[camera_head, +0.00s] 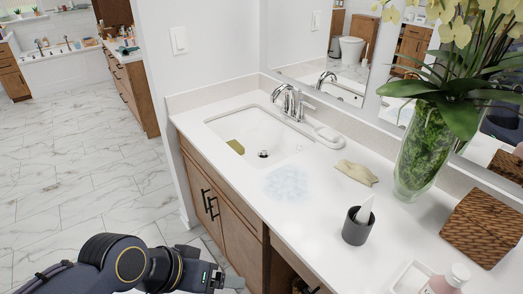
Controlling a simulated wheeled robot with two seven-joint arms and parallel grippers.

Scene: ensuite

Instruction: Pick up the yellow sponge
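A flat olive-yellow piece, which looks like the yellow sponge (235,147), lies in the left part of the white sink basin (275,145). Nothing is holding it. My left gripper (232,283) is at the bottom of the picture, in front of the wooden cabinet and well below and apart from the sink. Its fingers are small and seen from the side, so I cannot tell whether they are open or shut. My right gripper is not in view.
On the white counter (240,188) are a beige crumpled cloth (357,172), a dark cup (356,228), a glass vase (424,150), a woven box (482,226) and a pink-tinted bottle (448,281). A chrome faucet (291,102) stands behind the basin. Open marble floor (80,180) lies left.

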